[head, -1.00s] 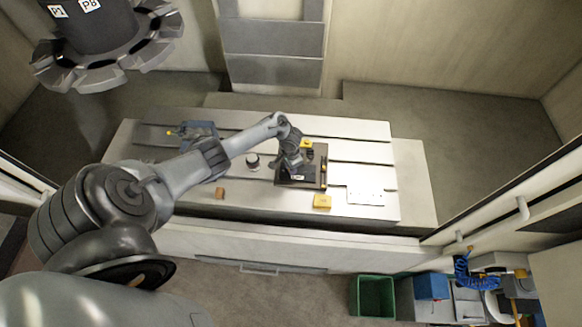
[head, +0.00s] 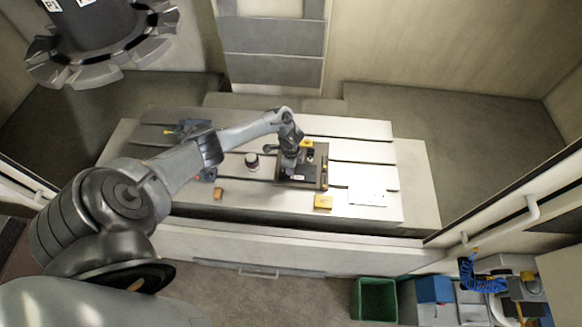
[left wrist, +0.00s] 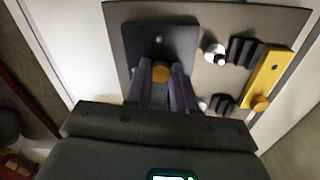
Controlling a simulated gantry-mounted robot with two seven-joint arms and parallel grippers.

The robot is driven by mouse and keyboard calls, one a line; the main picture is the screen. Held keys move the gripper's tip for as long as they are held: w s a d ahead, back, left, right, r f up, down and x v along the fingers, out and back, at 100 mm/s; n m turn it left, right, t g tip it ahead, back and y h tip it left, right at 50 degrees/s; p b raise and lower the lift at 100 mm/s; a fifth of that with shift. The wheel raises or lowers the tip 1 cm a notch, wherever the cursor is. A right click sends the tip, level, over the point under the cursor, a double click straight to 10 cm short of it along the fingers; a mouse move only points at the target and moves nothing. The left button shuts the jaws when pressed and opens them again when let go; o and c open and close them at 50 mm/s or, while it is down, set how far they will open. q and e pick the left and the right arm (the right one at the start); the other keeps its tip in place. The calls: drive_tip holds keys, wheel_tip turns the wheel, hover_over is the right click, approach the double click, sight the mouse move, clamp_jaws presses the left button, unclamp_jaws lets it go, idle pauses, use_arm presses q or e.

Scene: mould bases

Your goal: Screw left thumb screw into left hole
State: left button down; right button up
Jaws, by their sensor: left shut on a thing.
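In the left wrist view the orange-gold thumb screw head (left wrist: 160,72) sits between the two finger pads of my left gripper (left wrist: 161,84), which is shut on it. The screw is over a dark plate (left wrist: 184,40) on the grey mould base (left wrist: 128,14). Its shank and the left hole are hidden, so I cannot tell how deep it sits. A second orange round head (left wrist: 261,102) is at the end of a yellow bar (left wrist: 268,73). In the head view my left gripper (head: 289,164) reaches down onto the mould base (head: 317,178). My right gripper is not in view.
A shiny round post (left wrist: 214,53) and dark ribbed blocks (left wrist: 245,51) stand right of the plate.

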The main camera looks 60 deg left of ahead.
use_arm(q)
drive_tip(key=m+b, duration=0.1)
drive_tip(key=m, duration=0.2)
drive_tip(key=m+b, duration=0.1)
drive_tip(key=m, duration=0.1)
drive_tip(key=shift+f+b, duration=0.3)
drive_tip(key=shift+b, duration=0.05)
drive_tip(key=c, duration=1.4)
unclamp_jaws()
drive_tip(key=shift+r+m, duration=0.2)
drive_tip(key=shift+m, duration=0.2)
drive_tip(key=o, duration=0.5)
drive_tip(key=shift+o, duration=0.2)
drive_tip(key=shift+r, duration=0.1)
wheel_tip(320, 180, up, 5)
drive_tip(key=p, duration=0.5)
